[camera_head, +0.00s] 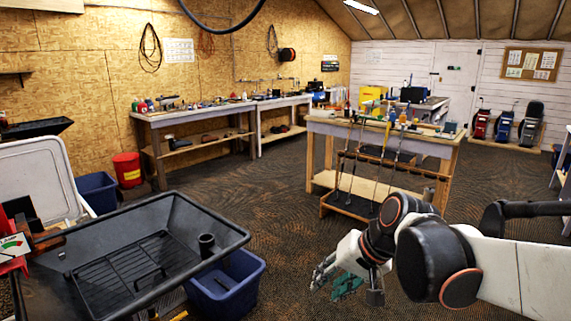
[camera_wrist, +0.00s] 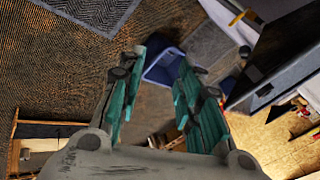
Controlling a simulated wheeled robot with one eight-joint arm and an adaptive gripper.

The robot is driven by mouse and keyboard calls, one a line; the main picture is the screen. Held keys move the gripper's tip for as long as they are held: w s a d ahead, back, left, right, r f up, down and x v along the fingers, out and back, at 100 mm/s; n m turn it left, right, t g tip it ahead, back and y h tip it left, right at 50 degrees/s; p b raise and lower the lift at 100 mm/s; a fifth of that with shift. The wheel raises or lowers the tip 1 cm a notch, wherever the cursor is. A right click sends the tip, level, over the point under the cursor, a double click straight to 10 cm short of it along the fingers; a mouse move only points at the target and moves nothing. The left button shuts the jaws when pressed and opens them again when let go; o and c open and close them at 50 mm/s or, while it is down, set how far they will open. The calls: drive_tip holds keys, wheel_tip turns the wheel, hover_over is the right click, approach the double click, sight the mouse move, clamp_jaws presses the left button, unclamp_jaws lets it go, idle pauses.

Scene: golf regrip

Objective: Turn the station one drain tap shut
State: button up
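I cannot clearly make out a drain tap in either view. A black wash tray (camera_head: 222,235) with a wire rack (camera_head: 135,268) and a short upright tube (camera_head: 206,243) stands at the lower left. No station number is readable on it. A blue tub (camera_head: 240,290) sits on the floor beneath its right end. The tray's dark side (camera_wrist: 275,55) and a blue tub (camera_wrist: 163,65) appear in the wrist view. My gripper (camera_head: 338,280) is right of the tub, apart from it. Its teal-padded fingers (camera_wrist: 160,75) are spread with nothing between them.
A wooden bench (camera_head: 385,133) with golf clubs leaning on it stands in the middle. Long benches (camera_head: 190,115) line the left wall, with a red bin (camera_head: 128,170) nearby. Golf bags (camera_head: 505,127) stand far right. Patterned carpet (camera_head: 270,205) between tray and bench is clear.

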drive_tip(key=s+d+n+t+h, duration=0.2)
drive_tip(key=s+d+t+h, duration=0.1)
drive_tip(key=s+d, duration=0.7)
drive_tip(key=shift+s+d+h, duration=0.2)
drive_tip(key=shift+s+h, duration=0.7)
drive_tip(key=shift+s, duration=1.35)
